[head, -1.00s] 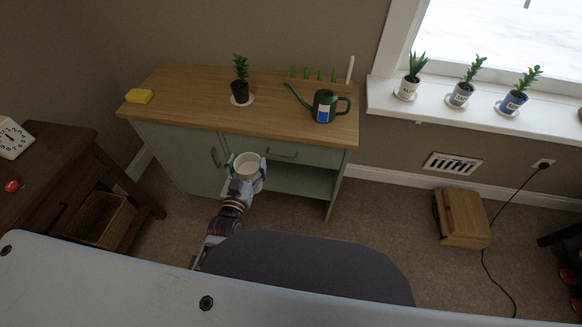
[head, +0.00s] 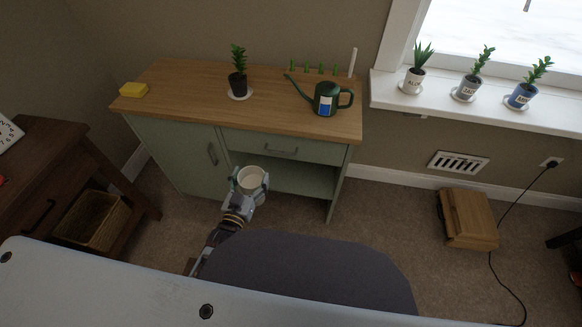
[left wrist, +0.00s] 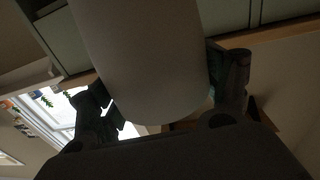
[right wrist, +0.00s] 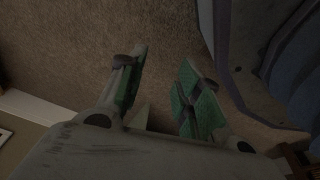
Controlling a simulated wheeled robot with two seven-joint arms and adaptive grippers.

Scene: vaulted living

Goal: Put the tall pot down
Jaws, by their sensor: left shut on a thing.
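A white, round, open-topped pot (head: 250,179) is held upright in my left gripper (head: 250,182), in front of the green cabinet and below its wooden top. In the left wrist view the pot (left wrist: 145,65) fills the space between the two fingers, and the left gripper (left wrist: 165,95) is shut on it. My right gripper shows only in the right wrist view (right wrist: 160,85); its fingers are apart with nothing between them, over carpet.
The cabinet's wooden top (head: 190,95) carries a yellow sponge (head: 134,90), a potted plant on a saucer (head: 238,82) and a green watering can (head: 326,99). Its front middle is clear. Labelled pots, such as the aloe (head: 414,82), line the windowsill.

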